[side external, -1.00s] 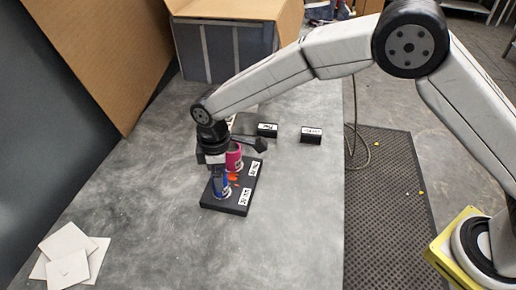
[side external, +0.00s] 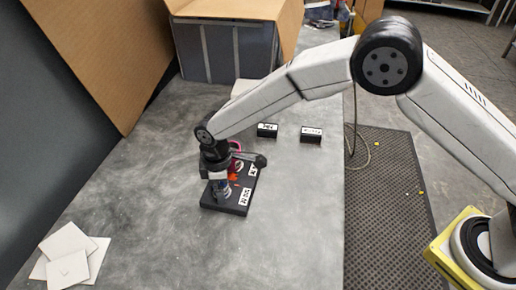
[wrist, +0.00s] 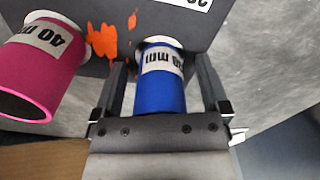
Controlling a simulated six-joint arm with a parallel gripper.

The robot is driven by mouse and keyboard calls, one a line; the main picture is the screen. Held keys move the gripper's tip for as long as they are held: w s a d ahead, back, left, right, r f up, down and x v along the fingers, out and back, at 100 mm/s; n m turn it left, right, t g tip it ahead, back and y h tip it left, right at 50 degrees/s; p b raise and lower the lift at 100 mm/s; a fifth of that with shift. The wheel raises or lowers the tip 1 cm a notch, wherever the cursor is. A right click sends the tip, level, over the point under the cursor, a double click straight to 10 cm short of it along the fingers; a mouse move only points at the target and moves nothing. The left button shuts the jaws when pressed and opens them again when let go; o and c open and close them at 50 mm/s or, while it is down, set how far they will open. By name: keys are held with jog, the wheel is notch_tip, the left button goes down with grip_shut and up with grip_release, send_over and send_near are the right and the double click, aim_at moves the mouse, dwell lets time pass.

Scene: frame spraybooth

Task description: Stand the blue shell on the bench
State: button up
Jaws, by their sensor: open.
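The blue shell (wrist: 160,92) is a tube with a white label, standing on a white disc on the black base board (side external: 232,207). In the wrist view my gripper (wrist: 164,70) is open, with one finger on each side of the blue shell and slim gaps between. In the side view my gripper (side external: 219,188) hides most of the shell. The bench (side external: 300,220) is a grey mottled surface around the board.
A wider magenta shell (wrist: 42,65) labelled 40 mm stands beside the blue one on the board. Orange splotches (wrist: 102,40) mark the board. Two small black blocks (side external: 267,130) (side external: 311,135) stand behind. White square cards (side external: 70,255) lie front left. The bench front is clear.

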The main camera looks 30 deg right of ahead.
jog(key=shift+c, duration=0.2)
grip_shut()
jog(key=shift+r, duration=0.15)
jog(key=shift+r, duration=0.45)
notch_tip(320, 180, up, 2)
jog(key=s+d+r, duration=0.6)
jog(key=s+r, duration=0.4)
jog(key=s, duration=0.2)
jog(key=shift+s, duration=0.3)
